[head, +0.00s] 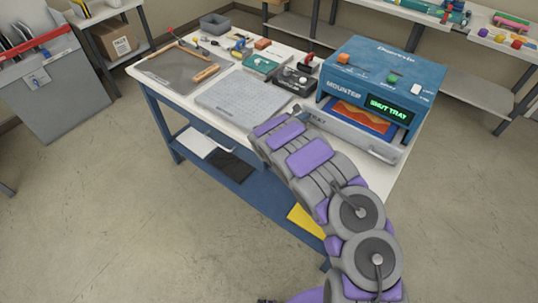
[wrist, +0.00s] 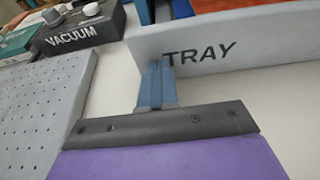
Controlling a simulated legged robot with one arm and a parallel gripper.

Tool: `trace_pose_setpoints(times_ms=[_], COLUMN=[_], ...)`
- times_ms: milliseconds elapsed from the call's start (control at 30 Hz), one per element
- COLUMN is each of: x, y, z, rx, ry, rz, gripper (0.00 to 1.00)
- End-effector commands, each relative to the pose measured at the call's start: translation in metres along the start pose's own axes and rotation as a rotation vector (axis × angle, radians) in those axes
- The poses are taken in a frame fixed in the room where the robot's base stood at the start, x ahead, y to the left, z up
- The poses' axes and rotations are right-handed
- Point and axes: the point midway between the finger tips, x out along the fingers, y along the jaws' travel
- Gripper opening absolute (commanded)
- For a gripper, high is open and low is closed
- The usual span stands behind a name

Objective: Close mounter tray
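The blue mounter (head: 350,88) stands on the white-topped bench, its green display reading "SHUT TRAY". Its grey tray (head: 350,136) sticks out of the front, with a blue, red and orange picture (head: 362,117) showing inside. The tray has a handle on its front at the right. In the wrist view the tray's front (wrist: 262,45) with the word "TRAY" spans the upper right. My gripper (wrist: 155,72) has its blue fingers together, apparently empty, at the left part of this front; I cannot tell if they touch it.
A grey perforated board (head: 240,98) lies left of the tray; it also shows in the wrist view (wrist: 45,100). The black vacuum box (head: 292,82) stands behind. A framed screen (head: 172,68) and small tools fill the back left. Floor is clear left of the bench.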

Motion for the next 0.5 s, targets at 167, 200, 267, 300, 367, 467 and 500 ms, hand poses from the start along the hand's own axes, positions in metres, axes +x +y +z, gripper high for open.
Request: trace_pose_setpoints(times_ms=[167,200,267,300,367,467,500], x=[0.046,0.054,0.065,0.072,0.080,0.092,0.096], y=[-0.002,-0.002,-0.004,-0.004,-0.003,-0.003,-0.002], z=[0.013,0.016,0.019,0.022,0.027,0.029,0.030], rx=[0.009,0.008,0.007,0.008,0.009,0.005,0.004], ry=[0.001,0.001,0.002,0.001,-0.001,0.000,0.000], rz=[-0.001,0.000,-0.001,-0.002,-0.001,-0.002,-0.002], gripper=[0.00,0.00,0.00,0.00,0.00,0.00,0.00])
